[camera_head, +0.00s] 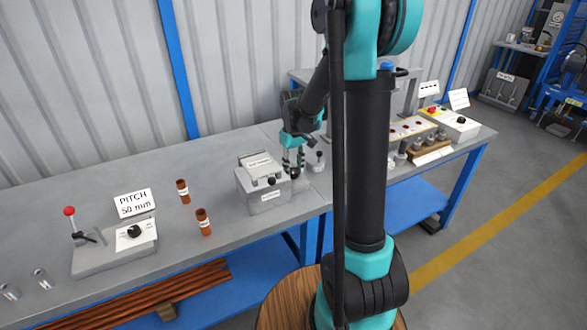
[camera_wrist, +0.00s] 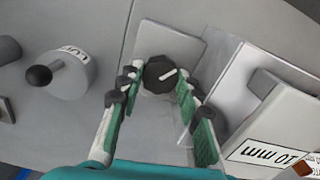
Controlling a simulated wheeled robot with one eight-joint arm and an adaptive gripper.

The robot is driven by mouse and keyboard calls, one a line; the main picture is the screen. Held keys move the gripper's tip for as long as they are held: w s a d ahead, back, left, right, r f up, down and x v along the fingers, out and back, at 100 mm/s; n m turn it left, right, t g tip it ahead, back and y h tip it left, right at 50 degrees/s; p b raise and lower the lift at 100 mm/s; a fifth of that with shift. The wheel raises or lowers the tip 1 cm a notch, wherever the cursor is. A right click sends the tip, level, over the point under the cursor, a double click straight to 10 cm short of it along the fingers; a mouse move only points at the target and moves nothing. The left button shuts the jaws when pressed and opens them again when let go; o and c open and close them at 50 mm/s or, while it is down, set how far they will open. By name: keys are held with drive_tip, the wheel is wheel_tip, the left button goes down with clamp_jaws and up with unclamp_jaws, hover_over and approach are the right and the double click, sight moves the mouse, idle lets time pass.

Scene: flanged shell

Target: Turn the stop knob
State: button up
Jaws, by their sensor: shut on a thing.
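The stop knob (camera_wrist: 159,74) is a dark, faceted knob with a white pointer line, set on a grey plate (camera_wrist: 190,43) in the wrist view. The line slants up to the right. My gripper (camera_wrist: 157,88) is shut on this knob, with a finger on each side. In the head view my gripper (camera_head: 293,170) points down beside the right side of a grey box (camera_head: 262,198).
A grey cylinder marked LUBE (camera_wrist: 72,75) with a black ball stands left in the wrist view. A 10 mm sign (camera_wrist: 272,146) lies to the right. In the head view, a red-topped lever (camera_head: 69,211), PITCH sign (camera_head: 135,203) and brown cylinders (camera_head: 203,222) stand left.

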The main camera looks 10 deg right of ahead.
sight(294, 171)
drive_tip(key=m, duration=0.4)
drive_tip(key=shift+m, duration=2.3)
drive_tip(key=o, duration=0.9)
wheel_tip(294, 171, up, 12)
